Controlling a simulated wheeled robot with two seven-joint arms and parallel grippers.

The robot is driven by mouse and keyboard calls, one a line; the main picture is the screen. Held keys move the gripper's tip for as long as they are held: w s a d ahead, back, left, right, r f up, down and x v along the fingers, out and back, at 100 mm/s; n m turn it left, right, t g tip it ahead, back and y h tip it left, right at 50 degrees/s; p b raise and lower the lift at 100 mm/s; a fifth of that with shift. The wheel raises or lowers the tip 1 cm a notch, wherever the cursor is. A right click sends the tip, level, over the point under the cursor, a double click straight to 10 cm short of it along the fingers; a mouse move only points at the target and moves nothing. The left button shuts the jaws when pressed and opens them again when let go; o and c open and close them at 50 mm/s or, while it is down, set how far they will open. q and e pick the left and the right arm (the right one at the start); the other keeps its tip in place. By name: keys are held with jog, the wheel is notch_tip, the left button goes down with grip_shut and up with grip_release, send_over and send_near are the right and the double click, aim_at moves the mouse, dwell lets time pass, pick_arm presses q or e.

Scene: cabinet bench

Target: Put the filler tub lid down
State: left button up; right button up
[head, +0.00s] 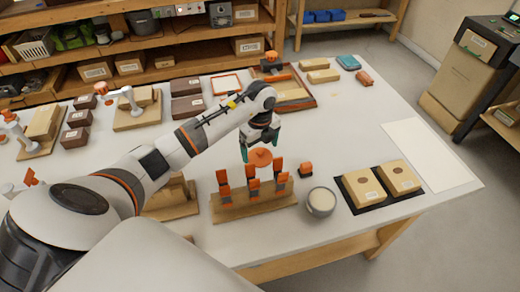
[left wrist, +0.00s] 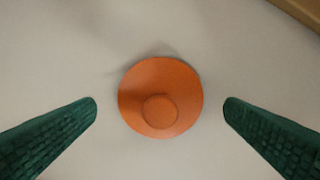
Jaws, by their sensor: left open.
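The filler tub lid (head: 261,157) is an orange disc with a raised round knob. In the left wrist view the lid (left wrist: 160,97) lies on the pale bench top, centred between two green fingers. My left gripper (head: 260,146) is open above the lid, and its fingers stand apart from the lid on both sides. The filler tub (head: 321,202) is a grey round tub with a cream filling showing at its open top. It stands to the right of the wooden rack. My right gripper is not in view.
A wooden rack (head: 252,204) with several orange-topped clamps stands just in front of the lid. Two tan boxes sit on a black tray (head: 352,200). A white sheet (head: 430,155) lies at the right.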

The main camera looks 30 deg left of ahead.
aim_at(260, 151)
pick_arm(q)
notch_tip(260, 151, up, 11)
jog(key=shift+b, duration=0.45)
